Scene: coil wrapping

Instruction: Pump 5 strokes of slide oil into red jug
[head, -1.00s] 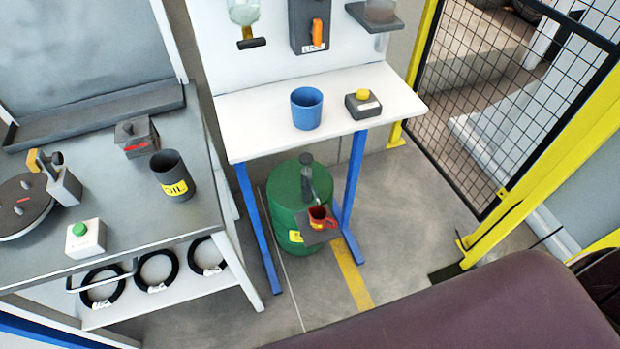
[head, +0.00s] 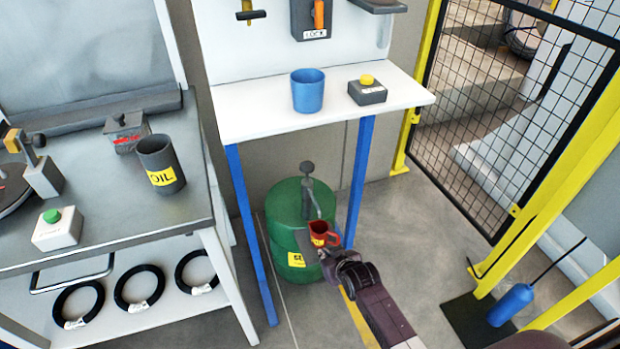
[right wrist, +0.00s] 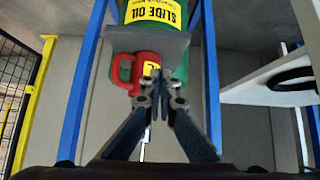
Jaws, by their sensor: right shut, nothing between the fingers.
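The red jug (head: 322,234) stands on a small grey shelf at the front of the green slide oil drum (head: 288,215), below the pump spout. The pump (head: 308,180) rises from the drum's lid with its dark knob on top. My right gripper (head: 334,254) is just in front of the shelf, its fingers shut and empty. In the right wrist view the closed fingertips (right wrist: 160,82) overlap the red jug (right wrist: 136,72) and the shelf; I cannot tell whether they touch. The drum's yellow SLIDE OIL label (right wrist: 155,18) shows upside down there. My left gripper is out of view.
The drum stands under a white bench (head: 240,112) between blue legs. The bench carries a blue cup (head: 308,92) and a yellow-button box (head: 367,90). A grey table (head: 110,200) is at left. A blue bottle (head: 512,304) and mesh fence are at right. Floor right of the drum is clear.

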